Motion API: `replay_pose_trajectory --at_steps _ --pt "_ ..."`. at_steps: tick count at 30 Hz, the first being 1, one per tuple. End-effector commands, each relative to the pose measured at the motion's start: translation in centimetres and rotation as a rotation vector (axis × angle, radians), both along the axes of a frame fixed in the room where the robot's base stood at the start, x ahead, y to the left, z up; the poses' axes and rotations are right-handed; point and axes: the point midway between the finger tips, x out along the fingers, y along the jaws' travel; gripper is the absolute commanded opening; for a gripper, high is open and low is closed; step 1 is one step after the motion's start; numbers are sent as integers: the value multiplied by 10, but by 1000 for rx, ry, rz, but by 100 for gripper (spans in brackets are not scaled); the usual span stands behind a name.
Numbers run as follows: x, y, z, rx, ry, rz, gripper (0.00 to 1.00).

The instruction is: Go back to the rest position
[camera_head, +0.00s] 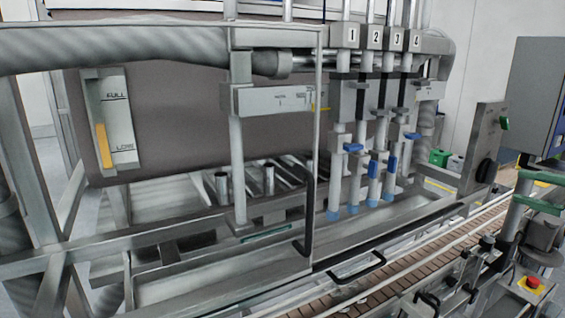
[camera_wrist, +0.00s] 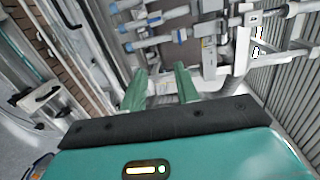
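My gripper (camera_wrist: 161,88) shows in the wrist view, with two green fingers standing apart and nothing visible between them. It is open. Its teal body fills the lower part of that view. The piston filler's numbered nozzles, with blue valve handles (camera_head: 375,168), stand at the middle right of the head view. The same nozzles (camera_wrist: 150,42) lie sideways past the fingertips in the wrist view, apart from them as far as I can tell.
A brown slatted conveyor (camera_head: 400,283) with metal rails runs along the front right. A clear guard door with a black handle (camera_head: 309,205) stands in front of the machine. A control box with a black knob (camera_head: 487,170) and a red button (camera_head: 532,283) are at the right.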

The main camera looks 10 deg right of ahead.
Motion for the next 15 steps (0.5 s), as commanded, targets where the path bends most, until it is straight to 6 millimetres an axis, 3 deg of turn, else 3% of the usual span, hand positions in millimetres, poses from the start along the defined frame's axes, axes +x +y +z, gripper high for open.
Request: replay_pose_trajectory --at_steps 8,11,15 --pt "28 84 -41 -76 182 124 31" --pt "33 129 -65 -145 274 192 31" --pt "26 209 -114 -341 427 322 31"
